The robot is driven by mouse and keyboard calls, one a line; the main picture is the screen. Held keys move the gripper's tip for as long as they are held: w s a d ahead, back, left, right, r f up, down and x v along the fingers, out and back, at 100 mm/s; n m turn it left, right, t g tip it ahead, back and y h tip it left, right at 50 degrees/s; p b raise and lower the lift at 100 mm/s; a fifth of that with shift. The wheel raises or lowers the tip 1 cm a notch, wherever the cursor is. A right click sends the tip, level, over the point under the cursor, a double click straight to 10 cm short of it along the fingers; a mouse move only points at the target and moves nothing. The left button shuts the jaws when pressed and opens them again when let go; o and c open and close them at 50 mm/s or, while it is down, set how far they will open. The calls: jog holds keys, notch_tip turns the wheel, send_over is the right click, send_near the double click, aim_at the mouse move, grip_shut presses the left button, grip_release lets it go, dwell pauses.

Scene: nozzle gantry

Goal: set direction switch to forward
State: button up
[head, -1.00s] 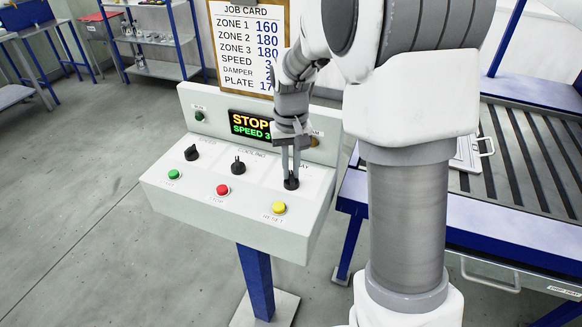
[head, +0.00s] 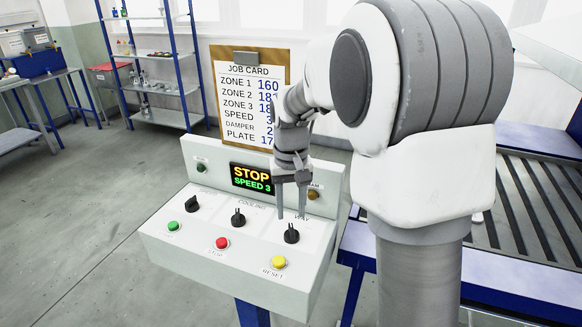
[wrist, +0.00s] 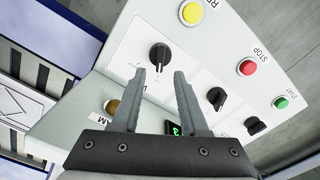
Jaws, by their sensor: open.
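A black rotary knob (head: 291,233) sits at the right of the console's sloped face, with a partly hidden label that seems to end in "WAY". It also shows in the wrist view (wrist: 160,56), just beyond the fingertips, its pointer roughly along the picture's vertical; I cannot read which position that is. My gripper (head: 291,215) is open and empty, pointing down above the knob. In the wrist view, my gripper (wrist: 166,72) has a clear gap between its fingers, and they appear apart from the knob.
The console (head: 165,240) also carries two more black knobs (head: 238,217) (head: 192,204), a green button (head: 173,226), a red button (head: 222,243) and a yellow button (head: 278,262). Its display (head: 252,178) reads STOP, SPEED 3. A job card (head: 245,90) stands behind; a conveyor is at right.

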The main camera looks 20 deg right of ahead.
aim_at(291, 226)
notch_tip(291, 226, up, 13)
jog(key=p, duration=0.1)
jog(key=shift+r, duration=0.15)
jog(key=shift+s, duration=0.1)
jog(key=s+f+n+t, duration=0.1)
jog(key=s+t, duration=0.4)
jog(key=s, duration=1.6)
jog(key=shift+s+a+f+t, duration=0.15)
jog(key=shift+s+f+t, duration=0.2)
jog(key=shift+f, duration=0.3)
jog(key=shift+d, duration=0.2)
